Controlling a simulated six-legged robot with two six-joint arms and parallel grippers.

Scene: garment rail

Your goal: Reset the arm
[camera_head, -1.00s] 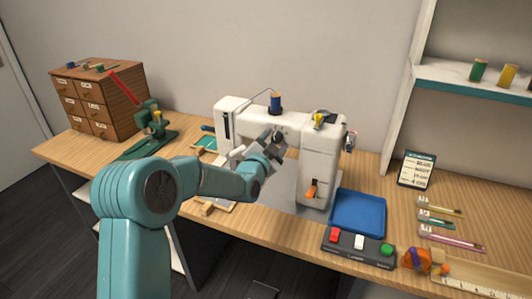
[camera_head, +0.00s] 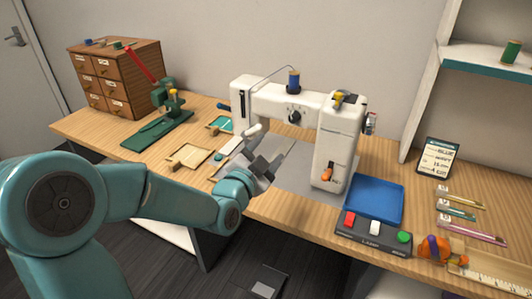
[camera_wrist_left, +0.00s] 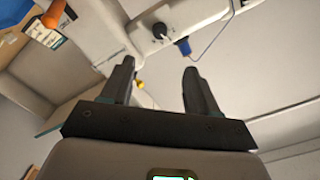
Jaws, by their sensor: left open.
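My left arm comes in from the left in the head view. Its gripper (camera_head: 268,165) is in front of the white sewing machine (camera_head: 335,142), near the front edge of the table, and looks empty. In the left wrist view my left gripper (camera_wrist_left: 158,75) has its two dark fingers apart with nothing between them. The sewing machine (camera_wrist_left: 170,22) shows beyond the fingers there, with its dark knob and the blue spool (camera_wrist_left: 183,46). My right gripper is in neither view.
A blue tray (camera_head: 375,201) and a button box (camera_head: 372,239) are right of the machine. Wooden drawers (camera_head: 118,80) and a green stand (camera_head: 157,130) are at the left. Small trays (camera_head: 188,157) lie near the front edge. A shelf (camera_head: 486,68) is at the right.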

